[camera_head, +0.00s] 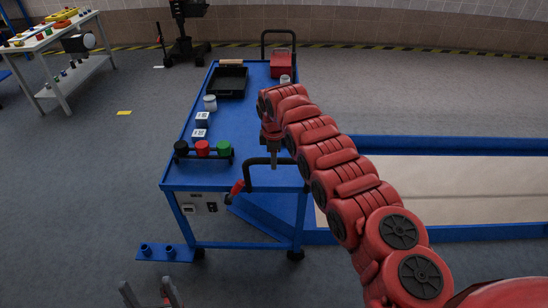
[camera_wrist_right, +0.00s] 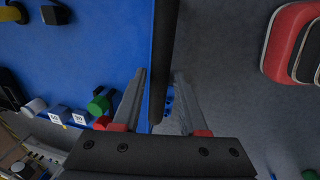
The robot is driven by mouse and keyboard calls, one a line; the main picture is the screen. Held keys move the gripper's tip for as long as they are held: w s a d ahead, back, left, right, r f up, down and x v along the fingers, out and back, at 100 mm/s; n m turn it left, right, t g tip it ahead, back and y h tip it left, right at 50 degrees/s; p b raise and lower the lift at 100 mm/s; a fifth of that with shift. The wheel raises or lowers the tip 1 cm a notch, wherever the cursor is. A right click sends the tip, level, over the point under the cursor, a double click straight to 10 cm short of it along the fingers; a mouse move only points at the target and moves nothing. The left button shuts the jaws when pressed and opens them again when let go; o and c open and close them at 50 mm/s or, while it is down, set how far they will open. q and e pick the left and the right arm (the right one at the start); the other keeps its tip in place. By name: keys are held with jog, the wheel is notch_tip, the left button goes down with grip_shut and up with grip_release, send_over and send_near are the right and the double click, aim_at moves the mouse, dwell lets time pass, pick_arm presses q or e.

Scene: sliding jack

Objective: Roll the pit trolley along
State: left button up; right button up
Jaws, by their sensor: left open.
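The blue pit trolley (camera_head: 240,140) stands on the floor, with a black handle (camera_head: 246,178) at its near end. My right arm reaches over from the lower right. Its gripper (camera_head: 272,158) points down at the handle, and the arm partly hides the trolley's right side. In the right wrist view, the handle bar (camera_wrist_right: 165,50) runs between the fingers of my right gripper (camera_wrist_right: 160,85). A gap shows beside the bar, so the fingers are open around it. My left gripper (camera_head: 150,292) is open and empty, low in front of the trolley.
The trolley top carries a black tray (camera_head: 229,82), a red box (camera_head: 281,65), white jars and coloured knobs (camera_head: 203,148). A blue-framed pit (camera_head: 430,185) lies to the right. A workbench (camera_head: 60,35) stands at the far left. The floor left of the trolley is mostly clear.

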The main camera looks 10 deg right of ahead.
jog(key=shift+o, duration=0.9)
jog(key=shift+r, duration=0.15)
jog(key=s+r+b, duration=0.1)
jog(key=s+r, duration=0.2)
jog(key=r, duration=1.3)
jog(key=shift+s+a+r, duration=0.15)
jog(key=shift+a+r, duration=0.2)
jog(key=shift+r, duration=0.05)
